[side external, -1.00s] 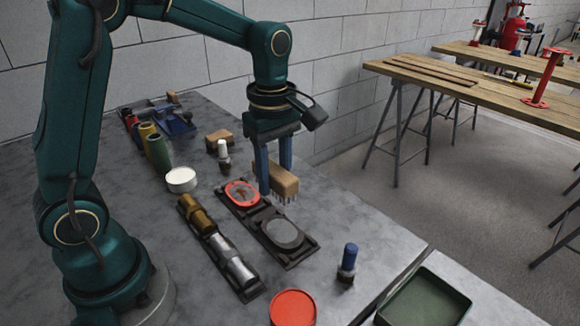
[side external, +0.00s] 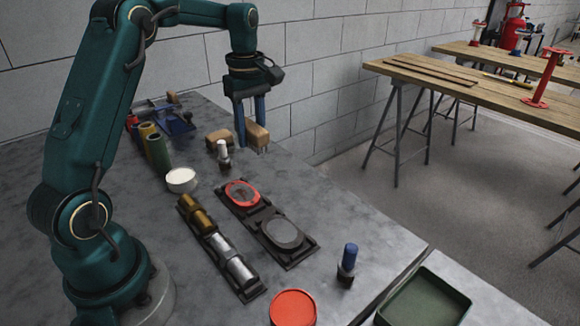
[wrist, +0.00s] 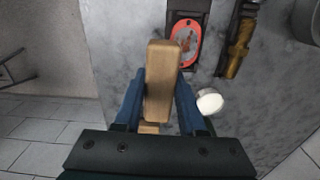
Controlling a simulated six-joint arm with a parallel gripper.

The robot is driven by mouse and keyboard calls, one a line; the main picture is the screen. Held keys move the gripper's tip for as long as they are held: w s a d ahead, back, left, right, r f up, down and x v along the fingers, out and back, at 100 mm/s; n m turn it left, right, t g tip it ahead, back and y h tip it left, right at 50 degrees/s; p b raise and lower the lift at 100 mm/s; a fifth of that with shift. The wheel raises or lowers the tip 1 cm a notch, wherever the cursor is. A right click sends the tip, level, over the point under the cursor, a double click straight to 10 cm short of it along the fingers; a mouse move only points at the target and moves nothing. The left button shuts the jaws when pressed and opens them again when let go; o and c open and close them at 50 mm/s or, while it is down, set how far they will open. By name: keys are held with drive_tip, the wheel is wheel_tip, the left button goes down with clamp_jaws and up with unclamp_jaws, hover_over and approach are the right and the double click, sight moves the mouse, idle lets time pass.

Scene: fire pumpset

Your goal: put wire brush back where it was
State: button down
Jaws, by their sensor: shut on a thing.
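A wire brush (side external: 257,134) with a wooden block back and bristles pointing down is in my gripper (side external: 249,142). The gripper's blue fingers are shut on the block from both sides. In the side external view it appears at the far edge of the grey table, by the wall, right of a white-topped bottle. In the wrist view the wire brush (wrist: 161,85) lies lengthwise between the fingers of my gripper (wrist: 158,98). Whether the bristles touch the table is hard to tell. A second wooden brush (side external: 220,139) rests on the table left of the held one.
The white-topped bottle (side external: 223,153) and a white round tin (side external: 181,180) stand close by. A black tray (side external: 262,226) holds a red oval piece and a grey disc. Several coloured cylinders (side external: 158,153) stand at left.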

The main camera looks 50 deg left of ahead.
drive_tip(key=shift+a+f, duration=0.25)
hover_over(301, 195)
wheel_tip(301, 195, down, 7)
drive_tip(key=shift+r, duration=0.15)
drive_tip(key=shift+d+f, duration=0.1)
drive_tip(key=shift+f, duration=1.95)
drive_tip(key=shift+f, duration=0.15)
drive_tip(key=shift+c, duration=2.4)
unclamp_jaws()
